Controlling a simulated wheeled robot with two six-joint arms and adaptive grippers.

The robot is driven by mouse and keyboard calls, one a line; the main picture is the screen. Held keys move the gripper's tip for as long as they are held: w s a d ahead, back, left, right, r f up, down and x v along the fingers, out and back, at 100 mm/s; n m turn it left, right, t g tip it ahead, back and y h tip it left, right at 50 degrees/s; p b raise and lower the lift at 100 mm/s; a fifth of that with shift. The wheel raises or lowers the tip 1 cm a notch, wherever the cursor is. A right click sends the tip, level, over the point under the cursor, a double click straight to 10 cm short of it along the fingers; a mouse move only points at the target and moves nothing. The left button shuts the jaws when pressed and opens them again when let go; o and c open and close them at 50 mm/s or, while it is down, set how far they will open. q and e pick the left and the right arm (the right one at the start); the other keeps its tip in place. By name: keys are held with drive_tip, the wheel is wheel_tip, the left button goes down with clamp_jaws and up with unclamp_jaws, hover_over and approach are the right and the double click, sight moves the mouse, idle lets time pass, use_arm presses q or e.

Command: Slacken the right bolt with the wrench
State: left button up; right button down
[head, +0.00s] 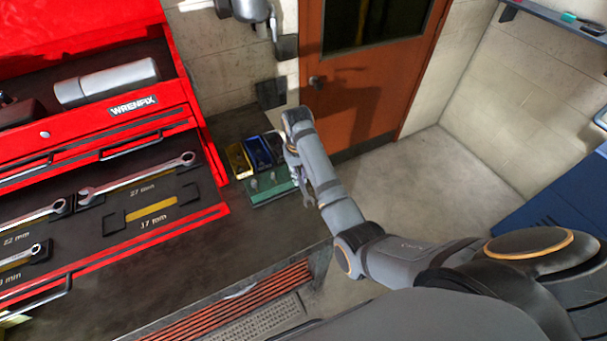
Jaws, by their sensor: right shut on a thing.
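My right gripper (296,160) reaches over the bench's far right corner and is shut on a wrench (308,197), which is mostly hidden by the gripper and forearm. A grey end of the wrench shows just right of a green plate (268,194). Small upright bolts (254,184) stand on this plate. The right bolt is close to the gripper and partly hidden; I cannot tell whether the wrench touches it. My left gripper is out of view.
Yellow (238,161), blue (258,152) and dark boxes stand behind the plate. A red tool chest (190,112) fills the left, its open drawer (215,212) holding several wrenches; the 17 mm slot (150,209) is empty. An orange-brown door (365,95) is behind; floor right of the bench is clear.

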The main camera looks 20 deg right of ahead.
drive_tip(key=a+m, duration=0.3)
drive_tip(key=shift+w+m, duration=0.3)
drive_tip(key=shift+w+a+m, duration=0.6)
drive_tip(key=shift+a+m, duration=0.1)
drive_tip(key=shift+m, duration=0.45)
drive_tip(key=shift+w+a+m, duration=0.55)
drive_tip(key=shift+a+m, duration=0.2)
drive_tip(key=shift+m, duration=0.45)
drive_tip(key=shift+w+a+m, duration=0.6)
drive_tip(key=shift+a+m, duration=0.1)
drive_tip(key=shift+m, duration=0.45)
drive_tip(key=shift+s, duration=0.1)
drive_tip(key=shift+f, duration=0.15)
drive_tip(key=shift+f+b, duration=0.45)
drive_tip(key=shift+f, duration=0.45)
drive_tip(key=shift+f, duration=0.65)
